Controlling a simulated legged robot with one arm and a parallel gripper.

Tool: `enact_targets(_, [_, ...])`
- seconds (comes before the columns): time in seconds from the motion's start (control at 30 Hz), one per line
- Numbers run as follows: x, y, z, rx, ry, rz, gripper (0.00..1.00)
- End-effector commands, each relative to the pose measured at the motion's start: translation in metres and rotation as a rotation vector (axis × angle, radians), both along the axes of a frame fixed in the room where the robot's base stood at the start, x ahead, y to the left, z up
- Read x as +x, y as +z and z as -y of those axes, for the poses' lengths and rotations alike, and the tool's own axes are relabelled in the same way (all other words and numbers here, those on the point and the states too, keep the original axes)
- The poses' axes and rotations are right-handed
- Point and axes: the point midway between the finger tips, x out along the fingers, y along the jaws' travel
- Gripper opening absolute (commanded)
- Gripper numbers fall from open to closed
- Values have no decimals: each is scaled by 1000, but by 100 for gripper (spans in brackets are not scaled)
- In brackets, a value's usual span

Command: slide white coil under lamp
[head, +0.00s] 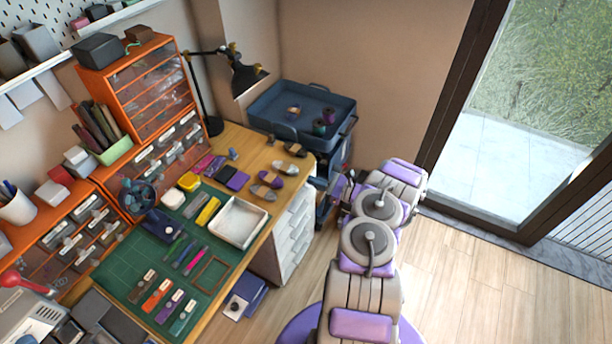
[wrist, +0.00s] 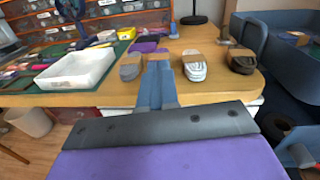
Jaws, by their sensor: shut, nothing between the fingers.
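The white coil (head: 284,167), with a tan band, lies flat near the right edge of the wooden desk. In the wrist view the white coil (wrist: 194,71) is just right of my fingers, apart from them. My gripper (head: 314,182) is at the desk's right edge. In the wrist view my gripper (wrist: 159,64) has its blue fingers together, empty, pointing toward the row of coils. The black desk lamp (head: 247,78) stands at the back corner, its head reaching right over the desk's far end. The lamp base (wrist: 194,19) shows behind the coils.
A dark coil (head: 295,150) lies beyond the white one; a purple coil (head: 270,179) and a grey coil (head: 260,191) lie nearer. A white tray (head: 239,222) is left of them in the wrist view. A blue cart (head: 345,104) stands beyond the desk.

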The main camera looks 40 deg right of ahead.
Motion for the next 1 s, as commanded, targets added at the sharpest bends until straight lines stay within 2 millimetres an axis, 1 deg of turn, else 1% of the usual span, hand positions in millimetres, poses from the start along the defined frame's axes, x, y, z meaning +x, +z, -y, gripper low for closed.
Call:
enact_targets(0.03, [-13,-17,13,17,-50,-13,0])
enact_targets(0.13, [-31,-39,33,37,-128,-25,0])
enact_targets(0.2, [-41,-50,44,47,-167,-30,0])
enact_targets(0.3, [-50,-60,53,59,-201,-35,0])
enact_targets(0.4, [-51,-66,57,66,-214,-37,0])
enact_targets(0.47, [-46,-67,58,68,-215,-37,0])
enact_targets(0.57, [-33,-67,55,69,-213,-35,0])
enact_targets(1.0, [48,-65,30,62,-212,-33,0])
